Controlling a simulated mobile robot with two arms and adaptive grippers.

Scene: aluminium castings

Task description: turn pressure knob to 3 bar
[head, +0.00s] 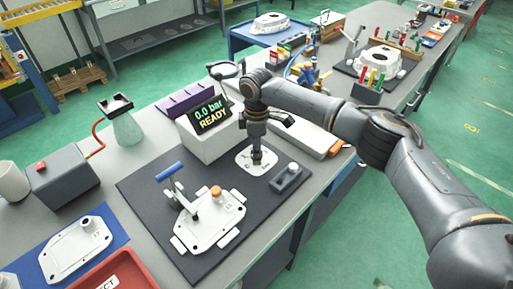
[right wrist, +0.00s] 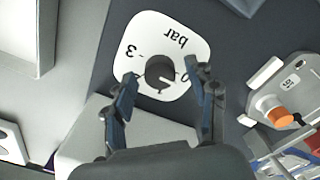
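The pressure knob (right wrist: 160,70) is a dark round knob on a white dial plate (right wrist: 146,32) marked 0, 3 and bar. Its white pointer line is on the side of the 0. In the head view the dial plate (head: 243,161) lies on the dark mat. My right gripper (right wrist: 163,78) is open, its two fingers on either side of the knob; I cannot tell whether they touch it. In the head view my right gripper (head: 256,160) points down over the plate and hides most of the knob. The display (head: 210,115) reads 0.0 bar READY. My left gripper is out of view.
A clamp fixture with a white casting (head: 212,222) stands on the mat (head: 150,195), left of the dial. A small grey block with a button (head: 290,176) sits just right of the dial. A red tray (head: 112,272) and a grey box (head: 62,183) are further left.

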